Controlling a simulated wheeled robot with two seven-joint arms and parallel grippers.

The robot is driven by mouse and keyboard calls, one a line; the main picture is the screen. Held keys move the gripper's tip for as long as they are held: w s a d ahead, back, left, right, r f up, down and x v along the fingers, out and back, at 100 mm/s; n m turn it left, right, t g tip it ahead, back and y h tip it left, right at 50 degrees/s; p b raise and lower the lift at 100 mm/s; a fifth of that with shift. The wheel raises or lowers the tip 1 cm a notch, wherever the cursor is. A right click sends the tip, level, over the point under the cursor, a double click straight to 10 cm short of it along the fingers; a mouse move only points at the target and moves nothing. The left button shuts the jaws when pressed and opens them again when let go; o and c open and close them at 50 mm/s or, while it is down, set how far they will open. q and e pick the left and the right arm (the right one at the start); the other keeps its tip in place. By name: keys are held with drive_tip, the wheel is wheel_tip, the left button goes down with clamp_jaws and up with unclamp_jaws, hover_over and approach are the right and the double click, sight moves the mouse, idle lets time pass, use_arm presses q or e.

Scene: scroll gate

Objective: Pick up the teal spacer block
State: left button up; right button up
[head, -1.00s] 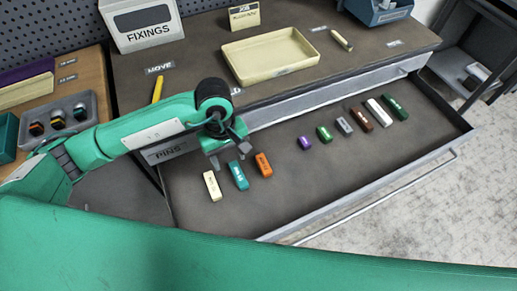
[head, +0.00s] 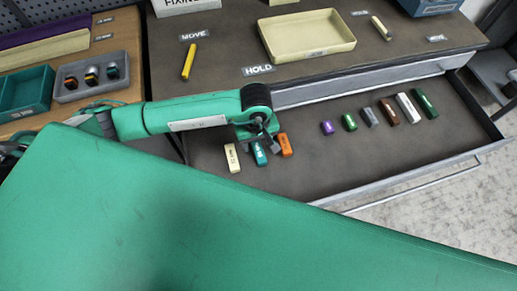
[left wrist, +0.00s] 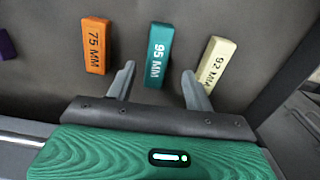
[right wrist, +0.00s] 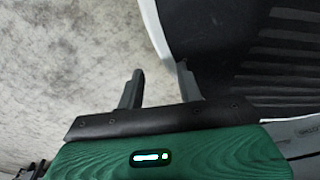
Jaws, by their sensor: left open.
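The teal spacer block (head: 259,154), marked 95 MM, lies in the open drawer between a cream block (head: 232,158) and an orange block (head: 285,145). In the left wrist view the teal block (left wrist: 158,54) is ahead of and between the spread fingers of my left gripper (left wrist: 158,76). That gripper is open and empty. In the head view my left gripper (head: 259,133) is over the near part of this row, partly hidden by its own arm. My right gripper (right wrist: 160,72) is open and empty, with pale floor and a dark surface beyond it.
The orange block (left wrist: 96,46) and cream block (left wrist: 216,60) stand close on either side of the teal one. Several other blocks (head: 370,117) lie farther right in the drawer (head: 340,165). A cream tray (head: 305,38) is on the worktop above.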

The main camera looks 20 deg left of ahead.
sight(258, 149)
use_arm(q)
drive_tip(key=f, duration=0.4)
drive_tip(key=shift+w+d+p, duration=0.1)
drive_tip(key=shift+d+p, duration=0.1)
drive_tip(key=shift+p, duration=0.2)
drive_tip(key=shift+c, duration=0.6)
clamp_jaws()
use_arm(e)
drive_tip(key=shift+s+a+r, duration=0.1)
drive_tip(key=shift+s+a, duration=0.1)
drive_tip(key=shift+s, duration=0.25)
